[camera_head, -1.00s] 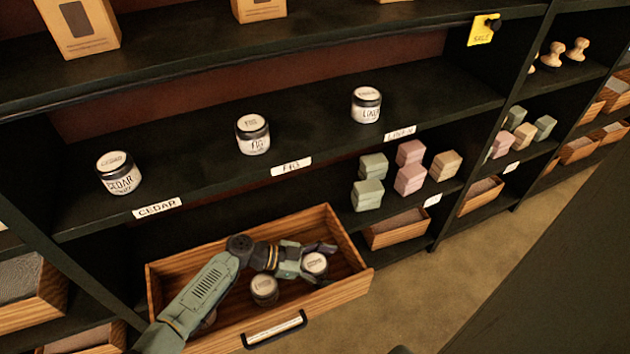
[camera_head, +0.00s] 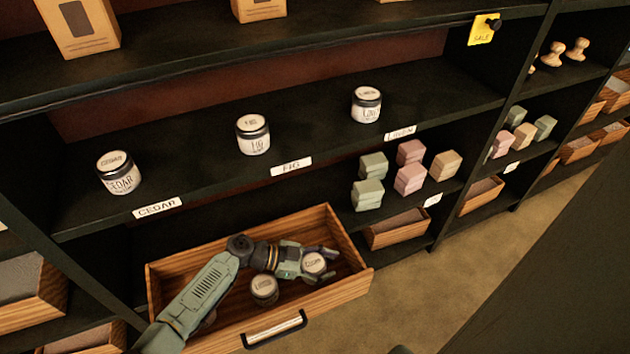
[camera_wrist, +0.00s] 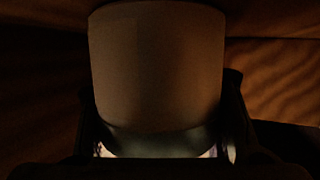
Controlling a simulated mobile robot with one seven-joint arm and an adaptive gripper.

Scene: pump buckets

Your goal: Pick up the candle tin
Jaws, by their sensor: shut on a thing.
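In the head view a candle tin with a pale lid (camera_head: 314,264) is in the open wooden drawer, at its right end. My gripper (camera_head: 322,266) is shut on this tin, with its fingers around the tin's sides. In the wrist view the tin (camera_wrist: 157,70) fills the middle between my fingers; the picture is dark and no label is readable there. A second candle tin (camera_head: 264,289) stands in the drawer just left of and in front of the held one. Part of another round thing shows behind my forearm; it is mostly hidden.
The drawer's (camera_head: 350,290) wooden walls surround my gripper closely. On the shelf above stand tins marked cedar (camera_head: 120,175), fig (camera_head: 253,136) and a third one (camera_head: 366,106), each near a label. Soap blocks (camera_head: 410,179) stand right of the drawer. Shelf space between the tins is free.

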